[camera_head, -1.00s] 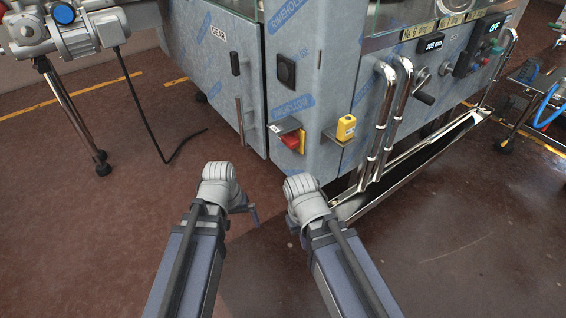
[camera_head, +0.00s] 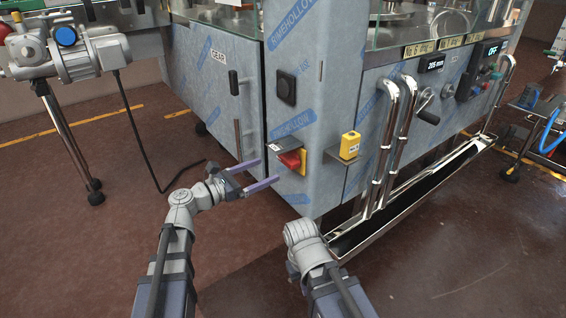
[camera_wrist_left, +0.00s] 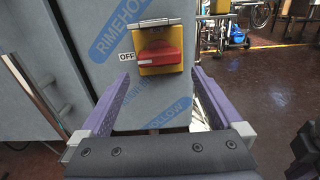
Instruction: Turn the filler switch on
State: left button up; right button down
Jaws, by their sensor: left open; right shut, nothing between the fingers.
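The filler (camera_head: 335,110) is a large machine wrapped in blue-printed film. Its switch (camera_head: 290,160) is a red rotary handle on a yellow plate at the lower corner of the body. In the left wrist view the red handle (camera_wrist_left: 159,57) lies horizontal, with an "OFF" label beside its left end. My left gripper (camera_head: 264,174) is open and empty, its purple fingers pointing toward the switch from a short distance. In the left wrist view the fingers (camera_wrist_left: 158,85) appear below and either side of the switch. My right arm reaches in at lower centre; its gripper's fingers are hidden in the head view.
A yellow box (camera_head: 350,146) sits on a small bracket right of the switch. Chrome pipes (camera_head: 395,135) and a long steel trough (camera_head: 430,190) stand further right. A motor unit on legs (camera_head: 75,60) with a hanging cable is at left. The floor in front is clear.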

aim_at(284, 162)
pick_arm(q)
jog(key=shift+x, duration=3.95)
jog(key=shift+r, duration=0.2)
jog(key=shift+c, duration=0.2)
jog(key=c, duration=1)
jog(key=shift+o, duration=0.2)
